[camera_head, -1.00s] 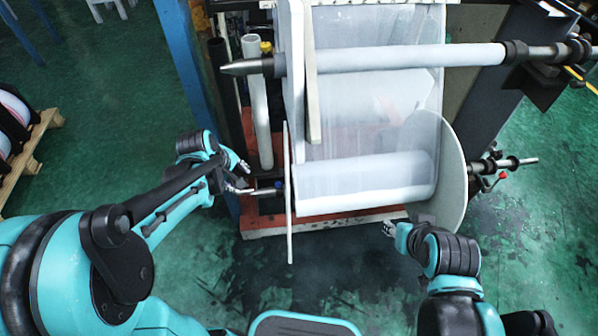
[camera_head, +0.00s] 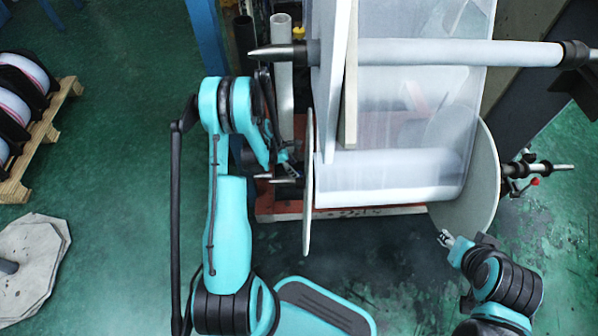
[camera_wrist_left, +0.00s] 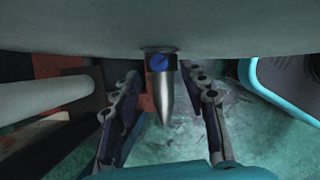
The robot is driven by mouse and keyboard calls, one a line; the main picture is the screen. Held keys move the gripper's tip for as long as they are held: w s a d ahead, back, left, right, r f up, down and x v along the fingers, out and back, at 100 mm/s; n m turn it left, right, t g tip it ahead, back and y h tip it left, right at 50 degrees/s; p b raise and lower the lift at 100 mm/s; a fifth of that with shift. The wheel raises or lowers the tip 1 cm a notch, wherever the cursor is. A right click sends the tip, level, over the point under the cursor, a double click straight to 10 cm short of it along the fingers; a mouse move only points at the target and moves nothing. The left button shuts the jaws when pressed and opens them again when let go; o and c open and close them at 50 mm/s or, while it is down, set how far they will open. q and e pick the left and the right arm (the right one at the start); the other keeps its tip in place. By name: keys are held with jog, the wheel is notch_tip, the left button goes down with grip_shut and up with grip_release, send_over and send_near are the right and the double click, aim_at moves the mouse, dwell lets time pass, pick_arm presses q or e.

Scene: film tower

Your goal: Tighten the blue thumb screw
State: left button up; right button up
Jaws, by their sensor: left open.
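The blue thumb screw (camera_wrist_left: 160,63) sits on a collar of the pointed metal shaft (camera_wrist_left: 165,98), close to the pale disc (camera_wrist_left: 60,32) at the top of the left wrist view. My left gripper (camera_wrist_left: 162,76) is open, with one finger on each side of the shaft and screw. Neither finger visibly touches them. In the head view my left gripper (camera_head: 284,168) is beside the left disc (camera_head: 308,190), near the shaft end (camera_head: 263,177). The screw cannot be made out there. My right gripper (camera_head: 446,238) is by the right disc (camera_head: 472,185), too small to judge its jaws.
The film roll (camera_head: 385,183) lies between the discs, below an upper roller (camera_head: 430,53). A white tube (camera_head: 282,75) stands behind my left gripper. A pallet with reels (camera_head: 40,130) and a pale polygonal base (camera_head: 30,245) are at left. Green floor between is clear.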

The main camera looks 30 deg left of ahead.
aim_at(299, 173)
pick_arm(q)
jog(key=b+x, duration=0.1)
jog(key=x, duration=0.3)
jog(key=shift+f, duration=0.15)
grip_shut()
jog(key=m, duration=0.2)
jog(key=m+g, duration=0.2)
jog(key=m, duration=0.1)
jog(key=shift+w+a+m+h, duration=0.1)
jog(key=shift+w+m+h, duration=0.2)
jog(key=shift+h, duration=0.1)
jog(key=m+g, duration=0.1)
jog(key=m, duration=0.3)
jog(key=shift+w+m+g, duration=0.15)
jog(key=shift+m+g, duration=0.25)
